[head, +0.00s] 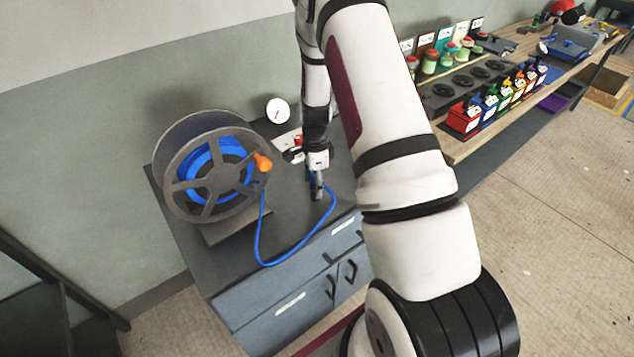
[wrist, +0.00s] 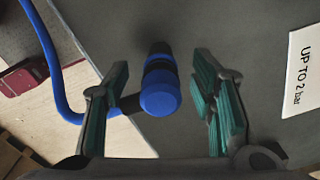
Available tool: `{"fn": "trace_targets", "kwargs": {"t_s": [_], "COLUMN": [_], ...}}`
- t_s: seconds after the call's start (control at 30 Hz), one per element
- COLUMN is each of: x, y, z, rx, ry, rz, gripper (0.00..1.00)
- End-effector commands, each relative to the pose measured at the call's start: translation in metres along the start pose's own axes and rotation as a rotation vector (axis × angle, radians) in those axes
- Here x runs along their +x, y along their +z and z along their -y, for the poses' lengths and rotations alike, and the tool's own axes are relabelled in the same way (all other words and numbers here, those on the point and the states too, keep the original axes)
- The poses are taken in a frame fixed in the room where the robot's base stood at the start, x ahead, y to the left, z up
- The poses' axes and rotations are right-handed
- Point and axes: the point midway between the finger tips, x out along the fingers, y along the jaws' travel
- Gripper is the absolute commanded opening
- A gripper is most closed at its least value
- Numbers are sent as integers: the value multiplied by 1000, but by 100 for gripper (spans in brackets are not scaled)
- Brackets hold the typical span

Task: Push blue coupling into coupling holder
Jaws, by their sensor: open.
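The blue coupling (wrist: 160,97) shows in the wrist view as a blue and black cylinder between my gripper's fingers. Gaps show on both sides, so the green-padded fingers appear apart from it. My gripper (wrist: 160,72) is open around it. In the head view my gripper (head: 317,188) is above the front part of the grey cabinet top, where the blue hose (head: 330,205) ends. The hose also shows in the wrist view (wrist: 52,70), at the left. I cannot clearly make out the coupling holder; the coupling's far end meets a dark part.
A hose reel (head: 185,160) with an orange handle (head: 263,162) stands left on the cabinet (head: 225,262). A white gauge (head: 278,110) is behind. An "UP TO 2 bar" label (wrist: 302,65) lies right of my gripper. A long bench with coloured containers (head: 495,105) extends right.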

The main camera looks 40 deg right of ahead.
Motion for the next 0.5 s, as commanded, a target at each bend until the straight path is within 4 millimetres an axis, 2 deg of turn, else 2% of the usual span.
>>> {"fn": "trace_targets", "kwargs": {"t_s": [0.33, 0.5], "x": [1, 0], "y": [0, 0], "z": [1, 0], "rx": [1, 1], "ry": [-1, -1], "rz": [0, 0], "gripper": [51, 13]}}
